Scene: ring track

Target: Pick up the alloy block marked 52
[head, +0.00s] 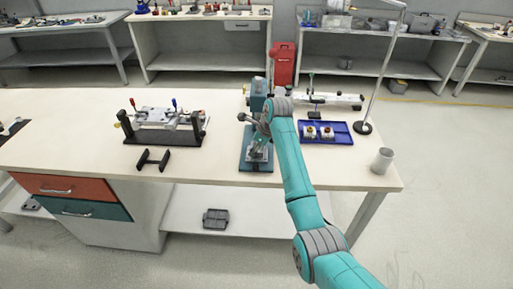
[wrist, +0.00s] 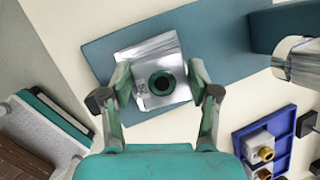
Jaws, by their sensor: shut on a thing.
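The alloy block (wrist: 155,62) is a shiny silver piece with a dark round hole in its top, and a faint marking near the hole is too small to read. It sits over the blue-teal base plate (wrist: 110,50) of a bench device. My gripper (wrist: 158,88) has a finger on each side of the block and is shut on it. In the head view my gripper (head: 260,140) reaches down over the same plate (head: 251,164), and the block (head: 259,152) is partly hidden by it. I cannot tell whether the block touches the plate.
A blue tray (head: 343,136) with two small brass-topped blocks stands right of my arm. A grey cup (head: 382,160) is near the table's right end. A black-framed fixture (head: 165,122) and a black bracket (head: 152,159) stand left. The device's upright column (head: 258,95) rises behind my gripper.

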